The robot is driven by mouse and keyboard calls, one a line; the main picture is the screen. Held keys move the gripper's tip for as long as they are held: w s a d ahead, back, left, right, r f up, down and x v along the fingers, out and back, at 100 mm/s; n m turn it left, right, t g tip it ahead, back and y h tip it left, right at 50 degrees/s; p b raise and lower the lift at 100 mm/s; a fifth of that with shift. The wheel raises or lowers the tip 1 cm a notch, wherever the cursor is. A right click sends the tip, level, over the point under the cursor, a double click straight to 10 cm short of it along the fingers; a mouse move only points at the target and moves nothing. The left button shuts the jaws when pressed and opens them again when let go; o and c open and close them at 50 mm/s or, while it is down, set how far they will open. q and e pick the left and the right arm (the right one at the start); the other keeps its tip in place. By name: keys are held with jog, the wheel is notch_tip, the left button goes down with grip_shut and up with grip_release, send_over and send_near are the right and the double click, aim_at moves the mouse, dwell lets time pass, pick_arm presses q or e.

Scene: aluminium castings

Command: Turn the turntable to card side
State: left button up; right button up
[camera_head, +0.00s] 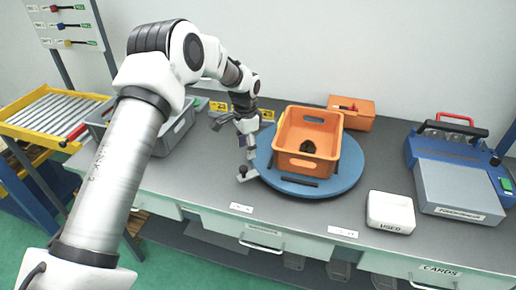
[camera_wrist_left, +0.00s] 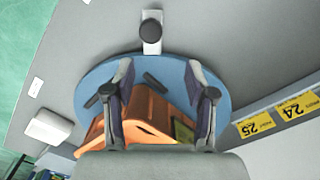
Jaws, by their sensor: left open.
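The turntable (camera_head: 350,171) is a round blue disc on the grey bench, with an orange crate (camera_head: 292,162) standing on it. A dark object (camera_head: 307,147) lies in the crate. Black bars lie on the disc beside the crate. It also shows in the left wrist view as a blue disc (camera_wrist_left: 90,88) under the crate (camera_wrist_left: 146,112). A pale plate with a black knob (camera_wrist_left: 150,33) sits at the disc's edge. My left gripper (camera_head: 250,158) is open and points down at the disc's left edge; its spread fingers (camera_wrist_left: 158,78) hold nothing. My right gripper is out of view.
A white tray marked USED (camera_head: 391,212) stands right of the disc. A blue and grey case (camera_head: 460,183) is further right, an orange box (camera_head: 351,112) behind. Grey bins (camera_head: 172,135) and a yellow-framed roller rack (camera_head: 50,112) are at the left. Yellow number labels (camera_wrist_left: 275,118) lie near the disc.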

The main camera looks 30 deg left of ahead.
aim_at(243, 168)
pick_arm(q)
jog(key=s+f+p, duration=0.1)
jog(key=s, duration=0.1)
jog(key=s+f, duration=0.2)
jog(key=shift+a+f+p, duration=0.1)
jog(key=shift+p, duration=0.3)
jog(key=f, duration=0.1)
jog(key=w+f, duration=0.1)
jog(key=f, duration=0.1)
jog(key=shift+w+f, duration=0.25)
jog(key=shift+w, duration=0.35)
jog(key=shift+s+r, duration=0.3)
jog(key=shift+s, duration=0.15)
jog(key=c, duration=0.8)
jog(key=shift+s+r, duration=0.1)
grip_shut()
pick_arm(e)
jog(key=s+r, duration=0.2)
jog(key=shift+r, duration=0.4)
